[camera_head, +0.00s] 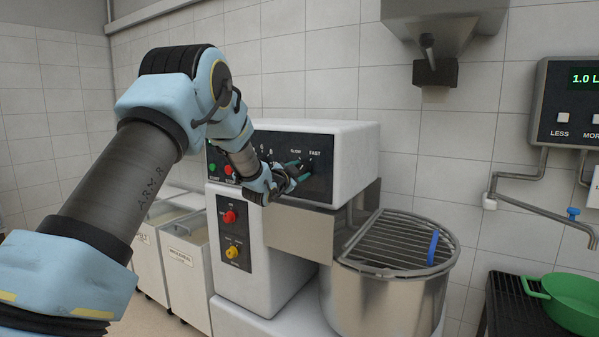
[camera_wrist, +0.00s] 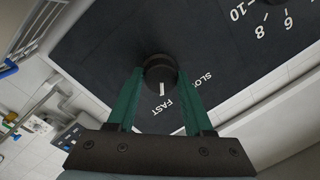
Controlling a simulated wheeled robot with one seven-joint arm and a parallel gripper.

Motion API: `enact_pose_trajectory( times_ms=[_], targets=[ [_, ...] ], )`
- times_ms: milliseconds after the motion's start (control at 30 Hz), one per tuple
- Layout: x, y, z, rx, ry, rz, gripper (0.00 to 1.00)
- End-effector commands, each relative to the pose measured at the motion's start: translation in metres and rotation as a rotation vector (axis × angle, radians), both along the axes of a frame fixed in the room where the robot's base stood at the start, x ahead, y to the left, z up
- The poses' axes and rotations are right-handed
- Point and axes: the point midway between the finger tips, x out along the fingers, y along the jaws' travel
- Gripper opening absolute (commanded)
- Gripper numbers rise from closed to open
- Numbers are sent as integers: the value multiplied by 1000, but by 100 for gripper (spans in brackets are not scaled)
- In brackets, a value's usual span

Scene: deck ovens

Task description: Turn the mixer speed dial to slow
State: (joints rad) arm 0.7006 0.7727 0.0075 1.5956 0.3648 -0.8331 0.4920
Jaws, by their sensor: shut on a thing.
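The mixer speed dial (camera_wrist: 160,72) is a dark round knob on the mixer's black panel (camera_head: 322,182). Its white pointer mark points toward the FAST label (camera_wrist: 164,107) in the wrist view. The SLOW label (camera_wrist: 196,84) lies to the right of it there. In the head view SLOW is left of FAST on the panel. My gripper (camera_wrist: 160,74) has its two green fingers on either side of the dial, shut on it.
A numbered scale (camera_wrist: 262,20) sits beside the speed dial. Red and yellow controls (camera_head: 230,217) are on the lower panel. The mixer bowl with its wire guard (camera_head: 395,240) stands below right. A water panel (camera_head: 570,103), tap and green pot (camera_head: 570,303) are farther right.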

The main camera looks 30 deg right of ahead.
Motion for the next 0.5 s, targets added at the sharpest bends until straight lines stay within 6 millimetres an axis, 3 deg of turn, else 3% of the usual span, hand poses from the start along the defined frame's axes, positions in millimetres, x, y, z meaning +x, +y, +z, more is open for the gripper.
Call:
enact_pose_trajectory(
  times_ms=[67, 400, 500],
  targets=[
    [0, 0, 0, 0, 0, 0, 38],
    [0, 0, 0, 0, 0, 0, 0],
    [0, 0, 0, -1, 1, 0, 0]
  ],
)
